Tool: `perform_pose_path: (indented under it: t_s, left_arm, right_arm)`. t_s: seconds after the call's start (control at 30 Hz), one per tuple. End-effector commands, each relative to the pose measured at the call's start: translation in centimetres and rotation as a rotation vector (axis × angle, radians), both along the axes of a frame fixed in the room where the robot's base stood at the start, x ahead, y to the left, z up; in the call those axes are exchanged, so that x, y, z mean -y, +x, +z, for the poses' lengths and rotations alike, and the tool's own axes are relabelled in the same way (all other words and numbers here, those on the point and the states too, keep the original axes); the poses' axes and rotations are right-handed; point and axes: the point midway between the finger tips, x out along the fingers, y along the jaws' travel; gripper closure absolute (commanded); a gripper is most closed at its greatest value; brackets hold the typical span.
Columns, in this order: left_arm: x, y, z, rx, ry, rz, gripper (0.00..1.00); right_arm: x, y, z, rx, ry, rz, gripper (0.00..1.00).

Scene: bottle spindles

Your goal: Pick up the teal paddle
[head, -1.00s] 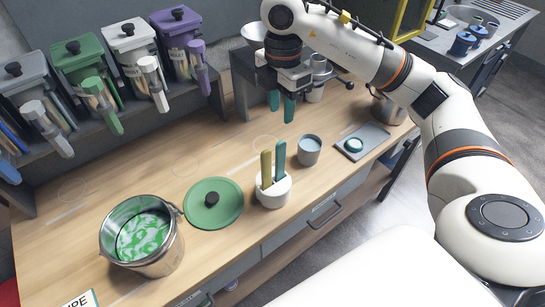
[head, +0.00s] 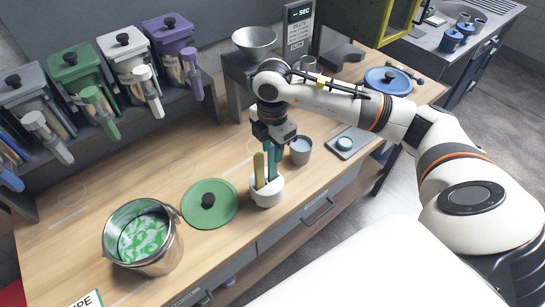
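The teal paddle (head: 272,172) stands upright in a small white pot (head: 267,193), beside an olive-yellow paddle (head: 259,170). My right gripper (head: 271,150) points down at the top of the teal paddle. Its teal fingers overlap the paddle's upper end and match its colour, so I cannot tell whether they are closed on it. The paddle's lower end is hidden inside the pot. My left gripper is out of view.
A green lid (head: 210,203) lies left of the pot, and a metal pail (head: 143,238) with green-and-white contents stands further left. A grey cup (head: 300,150) is close on the right. A small tray (head: 344,145) lies beyond it. Lidded dispensers line the back.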

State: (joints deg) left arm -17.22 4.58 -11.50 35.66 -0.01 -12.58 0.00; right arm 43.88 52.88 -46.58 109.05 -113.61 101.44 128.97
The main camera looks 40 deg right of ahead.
Motion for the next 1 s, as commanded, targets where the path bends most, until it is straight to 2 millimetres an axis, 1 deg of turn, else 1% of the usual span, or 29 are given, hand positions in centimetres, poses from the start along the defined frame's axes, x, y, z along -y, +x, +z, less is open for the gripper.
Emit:
perform_pose_path:
  t_s: [0.13, 0.33, 0.37, 0.77, 0.87, 1.0]
  left_arm:
    - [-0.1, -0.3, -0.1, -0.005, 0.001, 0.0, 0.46]
    - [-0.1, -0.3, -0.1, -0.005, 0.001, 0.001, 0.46]
    - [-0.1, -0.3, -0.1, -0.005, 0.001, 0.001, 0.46]
    - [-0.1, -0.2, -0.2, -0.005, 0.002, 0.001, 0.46]
    - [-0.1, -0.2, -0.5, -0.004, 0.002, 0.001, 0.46]
    - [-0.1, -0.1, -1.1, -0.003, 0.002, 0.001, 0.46]
  right_arm:
    - [0.0, 0.0, 0.0, 0.0, 0.0, 0.0, 0.65]
    - [0.0, 0.0, 0.0, 0.0, 0.001, 0.0, 0.98]
    - [0.0, 0.0, 0.0, 0.0, 0.001, 0.0, 1.0]
    - [0.0, 0.1, 0.3, 0.001, 0.001, 0.0, 1.0]
    - [0.0, 0.1, 0.9, 0.003, 0.002, -0.001, 1.0]
    - [0.0, 0.1, 2.7, 0.005, 0.001, -0.001, 1.0]
